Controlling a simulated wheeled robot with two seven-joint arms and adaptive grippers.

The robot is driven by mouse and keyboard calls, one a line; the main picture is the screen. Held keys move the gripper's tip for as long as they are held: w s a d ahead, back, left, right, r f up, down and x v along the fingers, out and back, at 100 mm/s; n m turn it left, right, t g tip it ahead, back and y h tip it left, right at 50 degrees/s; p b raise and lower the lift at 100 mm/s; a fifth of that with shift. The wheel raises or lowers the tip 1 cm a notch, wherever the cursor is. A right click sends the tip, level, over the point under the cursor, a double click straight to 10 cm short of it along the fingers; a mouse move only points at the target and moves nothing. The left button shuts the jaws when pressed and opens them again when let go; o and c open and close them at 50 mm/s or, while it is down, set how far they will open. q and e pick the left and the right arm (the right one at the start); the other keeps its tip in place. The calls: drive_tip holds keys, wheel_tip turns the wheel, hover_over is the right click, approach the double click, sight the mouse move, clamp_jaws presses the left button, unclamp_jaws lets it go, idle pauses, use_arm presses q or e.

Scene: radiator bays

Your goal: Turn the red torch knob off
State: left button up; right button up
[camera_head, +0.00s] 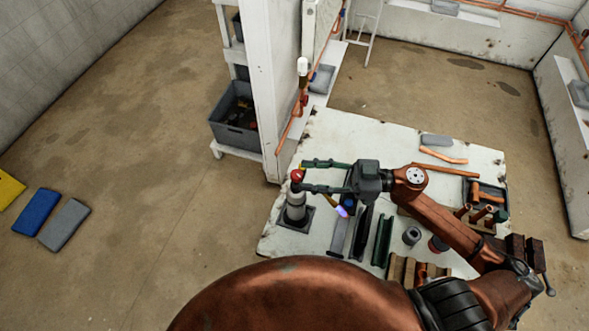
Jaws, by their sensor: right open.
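The red torch knob (297,174) sits on top of a grey torch canister (296,205), which stands upright in a dark square base at the left edge of the white worktable. A brass-coloured torch nozzle (331,201) angles down to the right, with a bluish-violet glow (342,211) at its tip. My right gripper (303,176) reaches in from the right and is open. Its two dark green fingertips lie on either side of the knob in this view; I cannot tell whether they touch it. The gripper partly hides the torch neck. My left gripper is not in view.
The white worktable (390,136) holds dark rails, wood blocks, copper pipes and a small grey cup (411,236). A white pillar (275,90) and a shelf with a grey crate (235,118) stand behind. Blue and grey mats lie on open floor left.

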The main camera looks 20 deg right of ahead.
sight(297, 174)
drive_tip(key=x, duration=0.3)
drive_tip(key=shift+w+a, duration=0.1)
drive_tip(key=shift+a, duration=0.05)
drive_tip(key=shift+w+a, duration=0.1)
drive_tip(key=shift+a, duration=0.2)
drive_tip(key=c, duration=0.4)
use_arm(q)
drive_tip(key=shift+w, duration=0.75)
use_arm(e)
clamp_jaws()
